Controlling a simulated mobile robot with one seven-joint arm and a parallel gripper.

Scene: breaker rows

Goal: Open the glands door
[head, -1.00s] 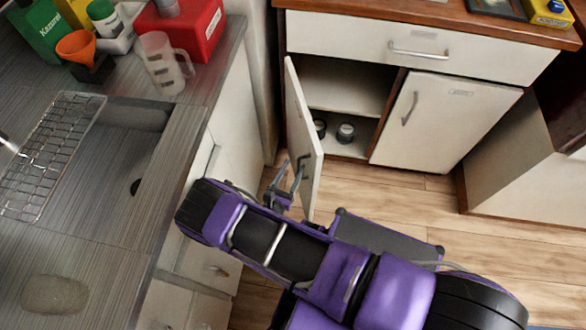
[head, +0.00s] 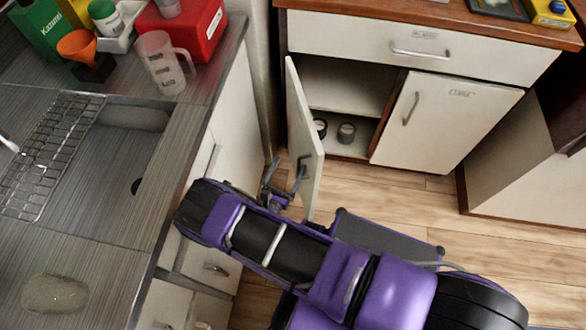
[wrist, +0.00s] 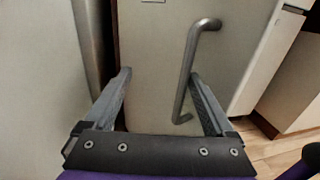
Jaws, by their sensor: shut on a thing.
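A white cabinet door (head: 305,135) stands swung out from the left half of the low cabinet, well open, with the shelf space behind it showing. I cannot read its label, so I cannot confirm it is the glands door. Its grey bar handle (wrist: 190,70) faces my gripper (wrist: 160,85); the handle also shows in the head view (head: 302,168). My gripper (head: 283,170) is at this handle, on the door's outer face. The handle lies between my fingers, close beside the right one. The fingers stand apart, and their contact is hard to see.
A closed right door (head: 440,120) and a drawer (head: 460,58) belong to the same cabinet. Dark round items (head: 346,132) sit inside. The sink counter (head: 185,150) and its drawers stand close on the left. Wooden floor (head: 390,195) is free in front of the cabinet.

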